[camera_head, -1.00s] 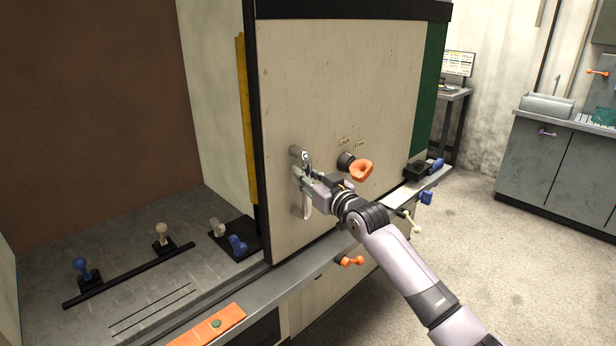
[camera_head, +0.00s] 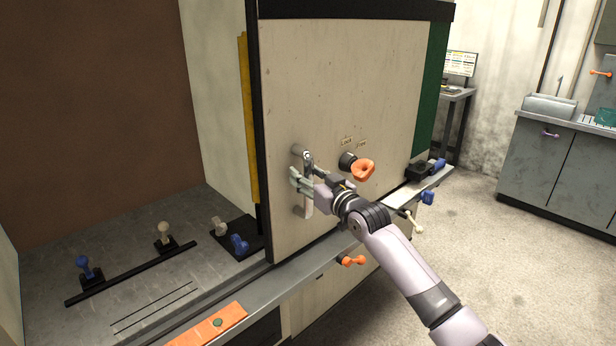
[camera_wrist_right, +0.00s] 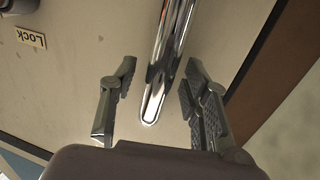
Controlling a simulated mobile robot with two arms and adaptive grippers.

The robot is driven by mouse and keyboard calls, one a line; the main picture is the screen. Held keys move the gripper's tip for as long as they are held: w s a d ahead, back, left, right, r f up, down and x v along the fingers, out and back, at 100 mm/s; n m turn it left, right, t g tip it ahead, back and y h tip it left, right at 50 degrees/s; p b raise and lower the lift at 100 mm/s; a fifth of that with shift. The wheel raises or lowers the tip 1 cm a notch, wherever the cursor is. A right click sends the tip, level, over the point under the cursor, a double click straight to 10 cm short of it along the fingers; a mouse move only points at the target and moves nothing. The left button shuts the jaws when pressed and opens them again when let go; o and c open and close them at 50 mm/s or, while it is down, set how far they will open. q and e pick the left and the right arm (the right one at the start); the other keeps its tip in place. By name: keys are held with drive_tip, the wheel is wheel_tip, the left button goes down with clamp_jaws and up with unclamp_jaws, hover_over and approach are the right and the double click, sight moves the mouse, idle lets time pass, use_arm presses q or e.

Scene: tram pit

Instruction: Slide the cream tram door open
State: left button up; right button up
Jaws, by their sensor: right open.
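The cream tram door (camera_head: 335,90) stands upright in the middle of the head view, with a dark top rail and dark left edge. A vertical metal bar handle (camera_head: 309,205) is fixed near its left side. My right gripper (camera_head: 297,181) is at the handle. In the right wrist view the handle (camera_wrist_right: 168,60) runs between the two open fingers (camera_wrist_right: 155,95), with a gap on both sides. An orange knob (camera_head: 363,169) sits on the door right of the handle, by the labels "Lock" and "Free". My left gripper is not in view.
A metal ledge (camera_head: 270,290) runs below the door and holds an orange block (camera_head: 208,326). Blue and cream levers stand on the grey deck (camera_head: 130,270) at left. Another orange knob (camera_head: 350,261) sticks out under the ledge. Open floor (camera_head: 530,270) lies at right.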

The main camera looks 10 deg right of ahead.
drive_tip(key=v, duration=1.2)
drive_tip(key=s+d+f+m+g+h, duration=0.1)
drive_tip(key=s+d+f+g+h, duration=0.15)
drive_tip(key=f, duration=0.95)
drive_tip(key=s+d+f+m+g+h, duration=0.1)
drive_tip(key=d+f, duration=0.2)
drive_tip(key=f, duration=1)
drive_tip(key=s+d+f+m+g+h, duration=0.1)
drive_tip(key=s+d+f+h, duration=0.1)
drive_tip(key=f, duration=1)
drive_tip(key=s+d+f+g+h, duration=0.15)
drive_tip(key=s+f+g, duration=0.35)
drive_tip(key=s+f, duration=1.35)
drive_tip(key=s+f+g, duration=0.2)
drive_tip(key=s+f, duration=0.3)
drive_tip(key=s, duration=0.7)
drive_tip(key=s+f+g, duration=0.2)
drive_tip(key=s+f, duration=0.4)
drive_tip(key=s, duration=0.5)
drive_tip(key=s+f+g, duration=0.2)
drive_tip(key=s+f, duration=0.4)
drive_tip(key=s, duration=0.6)
drive_tip(key=shift+s+a+h, duration=0.2)
drive_tip(key=shift+s+h, duration=0.1)
drive_tip(key=shift+s, duration=0.05)
